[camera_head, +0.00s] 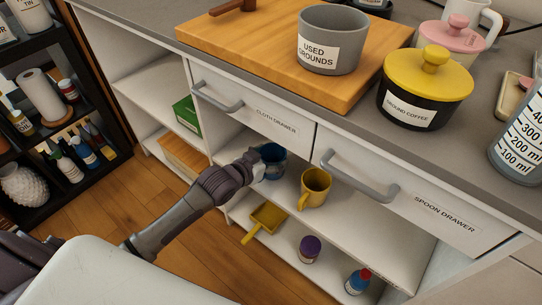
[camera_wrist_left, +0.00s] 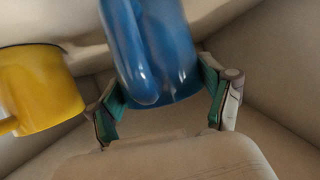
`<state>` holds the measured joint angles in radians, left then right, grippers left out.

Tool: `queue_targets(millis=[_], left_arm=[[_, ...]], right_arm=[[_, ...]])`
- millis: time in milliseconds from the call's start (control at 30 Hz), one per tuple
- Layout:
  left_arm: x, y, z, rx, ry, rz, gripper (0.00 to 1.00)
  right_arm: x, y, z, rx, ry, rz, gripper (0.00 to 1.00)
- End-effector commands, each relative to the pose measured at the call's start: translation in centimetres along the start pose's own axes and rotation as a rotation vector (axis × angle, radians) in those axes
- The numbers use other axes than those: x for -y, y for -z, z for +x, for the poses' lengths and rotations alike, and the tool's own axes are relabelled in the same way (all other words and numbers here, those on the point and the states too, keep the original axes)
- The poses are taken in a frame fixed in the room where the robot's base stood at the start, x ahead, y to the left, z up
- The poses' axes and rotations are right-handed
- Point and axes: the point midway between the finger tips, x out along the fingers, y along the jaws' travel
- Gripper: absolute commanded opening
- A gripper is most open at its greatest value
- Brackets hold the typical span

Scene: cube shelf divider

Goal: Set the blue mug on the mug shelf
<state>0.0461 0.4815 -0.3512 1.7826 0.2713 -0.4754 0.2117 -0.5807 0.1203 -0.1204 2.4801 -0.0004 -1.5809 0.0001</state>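The blue mug (camera_head: 272,161) is inside the open shelf compartment under the cloth drawer, left of a yellow mug (camera_head: 314,188). My left gripper (camera_head: 252,166) reaches in from the left and partly hides it. In the left wrist view the blue mug (camera_wrist_left: 160,55) is between the green-padded fingers of the left gripper (camera_wrist_left: 165,90). Both pads appear to touch its sides, and its handle faces the camera. The yellow mug also shows there at the left (camera_wrist_left: 38,90). I cannot tell whether the blue mug rests on the mug shelf board (camera_head: 345,208). My right gripper is not in view.
The cloth drawer (camera_head: 262,118) and spoon drawer (camera_head: 430,203) above are closed; their handles stick out. The board right of the yellow mug is free.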

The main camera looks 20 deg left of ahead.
Motion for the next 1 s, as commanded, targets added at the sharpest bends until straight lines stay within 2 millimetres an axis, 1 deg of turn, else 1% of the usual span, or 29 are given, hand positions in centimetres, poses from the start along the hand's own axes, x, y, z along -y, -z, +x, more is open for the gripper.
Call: queue_targets(millis=[33, 67, 100, 467, 533, 667, 833, 867, 900, 1000], left_arm=[[0.0, 0.0, 0.0, 0.000, 0.000, 0.000, 0.92], [0.0, 0.0, 0.0, 0.000, 0.000, 0.000, 0.97], [0.0, 0.0, 0.0, 0.000, 0.000, 0.000, 1.00], [0.0, 0.3, -0.1, -0.002, 0.000, 0.000, 1.00], [0.0, 0.3, -0.7, 0.001, 0.000, 0.000, 1.00], [0.0, 0.4, -2.9, 0.002, -0.001, 0.000, 1.00], [-0.1, 0.4, -6.8, 0.004, -0.001, 0.001, 1.00], [0.0, 0.3, -7.4, 0.003, -0.001, 0.001, 1.00], [0.0, 0.3, -8.2, 0.003, 0.000, 0.001, 1.00], [0.0, 0.4, -9.9, 0.001, -0.001, 0.000, 1.00]], right_arm=[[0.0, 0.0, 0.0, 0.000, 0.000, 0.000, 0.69], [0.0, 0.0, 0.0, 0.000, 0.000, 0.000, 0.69], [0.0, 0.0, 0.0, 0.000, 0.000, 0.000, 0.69], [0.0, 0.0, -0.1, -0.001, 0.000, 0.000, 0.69], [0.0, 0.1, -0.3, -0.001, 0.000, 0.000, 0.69], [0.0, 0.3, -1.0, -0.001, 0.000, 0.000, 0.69], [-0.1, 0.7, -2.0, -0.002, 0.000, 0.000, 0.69], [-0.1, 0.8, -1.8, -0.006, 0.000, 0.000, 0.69], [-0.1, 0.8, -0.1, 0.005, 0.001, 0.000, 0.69], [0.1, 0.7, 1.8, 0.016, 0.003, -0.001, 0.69]])
